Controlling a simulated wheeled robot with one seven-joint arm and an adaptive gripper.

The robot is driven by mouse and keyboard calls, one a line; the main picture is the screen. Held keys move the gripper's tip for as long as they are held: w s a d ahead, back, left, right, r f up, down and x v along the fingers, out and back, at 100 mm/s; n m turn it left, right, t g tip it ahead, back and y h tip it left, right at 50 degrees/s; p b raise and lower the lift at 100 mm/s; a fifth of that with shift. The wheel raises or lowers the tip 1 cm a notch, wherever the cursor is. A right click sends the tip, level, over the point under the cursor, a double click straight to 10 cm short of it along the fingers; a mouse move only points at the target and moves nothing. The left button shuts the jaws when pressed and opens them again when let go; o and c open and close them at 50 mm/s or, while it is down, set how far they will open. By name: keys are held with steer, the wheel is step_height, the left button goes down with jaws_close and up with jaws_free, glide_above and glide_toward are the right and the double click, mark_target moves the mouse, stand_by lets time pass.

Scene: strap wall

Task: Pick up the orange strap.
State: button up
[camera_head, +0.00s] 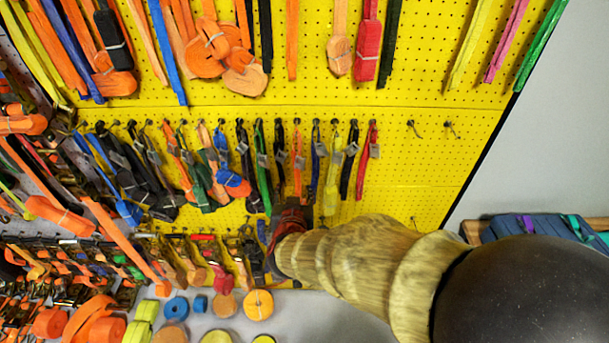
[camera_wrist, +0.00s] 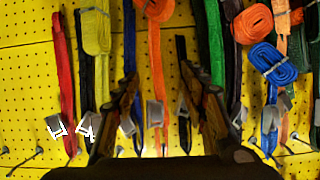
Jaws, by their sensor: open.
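A narrow orange strap (camera_head: 298,176) hangs from a hook in the middle row of the yellow pegboard. In the wrist view the orange strap (camera_wrist: 155,70) runs between my two fingers, with a grey buckle (camera_wrist: 155,114) on it. My gripper (camera_head: 290,212) is in front of the board, just below the strap's visible part, and hides what is behind it. In the wrist view my gripper (camera_wrist: 160,85) is open, with a finger on each side of the strap and no visible grip. I cannot tell whether the strap lies within finger depth.
A blue strap (camera_wrist: 130,50) and a black strap (camera_wrist: 183,70) hang close on either side. A green strap (camera_head: 262,165), a yellow strap (camera_head: 332,180) and a red strap (camera_head: 365,160) hang nearby. Empty hooks (camera_head: 413,126) are at right. Strap rolls (camera_head: 258,304) lie below.

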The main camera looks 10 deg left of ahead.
mark_target(297, 180)
steer(key=x, duration=0.2)
steer(key=shift+w+r, duration=0.1)
steer(key=shift+w, duration=0.3)
steer(key=x, duration=0.5)
steer(key=shift+w+d, duration=0.1)
steer(key=shift+d, duration=0.05)
steer(key=shift+c, duration=1.1)
jaws_close()
